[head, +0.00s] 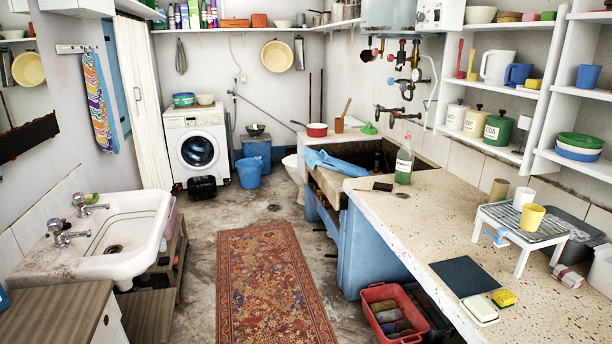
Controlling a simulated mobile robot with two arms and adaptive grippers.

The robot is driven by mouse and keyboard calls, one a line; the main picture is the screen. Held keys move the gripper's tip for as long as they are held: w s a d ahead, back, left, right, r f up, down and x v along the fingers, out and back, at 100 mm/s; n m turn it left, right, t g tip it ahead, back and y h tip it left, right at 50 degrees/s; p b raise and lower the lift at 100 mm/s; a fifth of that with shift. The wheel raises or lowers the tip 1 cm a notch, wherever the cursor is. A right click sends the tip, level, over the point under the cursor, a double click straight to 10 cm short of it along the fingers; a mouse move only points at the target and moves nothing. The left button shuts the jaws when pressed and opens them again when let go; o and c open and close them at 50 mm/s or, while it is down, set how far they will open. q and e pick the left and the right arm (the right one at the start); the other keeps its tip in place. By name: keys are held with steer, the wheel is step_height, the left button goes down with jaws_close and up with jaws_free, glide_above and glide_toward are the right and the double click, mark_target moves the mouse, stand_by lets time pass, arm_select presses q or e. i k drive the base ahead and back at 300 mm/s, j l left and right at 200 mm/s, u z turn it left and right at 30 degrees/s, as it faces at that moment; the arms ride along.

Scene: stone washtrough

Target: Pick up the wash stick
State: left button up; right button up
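No single thing is plainly the wash stick. A short wooden stick (346,108) rises at a tilt from a small brown holder (339,125) behind the stone trough (327,178); its lower end is hidden. Two thin dark upright rods, one left (310,98) and one right (321,96), stand by the back wall right of the washing machine; their lower ends are hard to make out. The trough's inside is dark and partly hidden by the counter, and a blue cloth-like thing (335,162) lies over its front edge. Neither of my grippers is in view.
A speckled counter (425,205) runs along the right, with a green bottle (404,164) near the trough. A red crate (390,318) stands on the floor below it. A patterned rug (270,285) covers open floor between counter and white sink (130,225). A blue bucket (249,173) stands farther back.

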mark_target(347, 106)
steer(key=i+u, duration=0.15)
steer(key=i, duration=1.65)
steer(key=i+z, duration=0.15)
steer(key=i, duration=0.45)
steer(key=i+j+z, duration=0.1)
steer(key=i, duration=0.5)
steer(key=i+j+z, duration=0.15)
steer(key=i, duration=0.45)
steer(key=i+j+z, duration=0.2)
steer(key=j, duration=0.3)
steer(key=i+j+z, duration=0.15)
steer(key=j, duration=0.35)
steer(key=i+j+z, duration=0.2)
steer(key=j, duration=0.3)
steer(key=j+z, duration=0.2)
steer(key=j, duration=0.35)
steer(key=i+j, duration=0.35)
steer(key=z, duration=0.05)
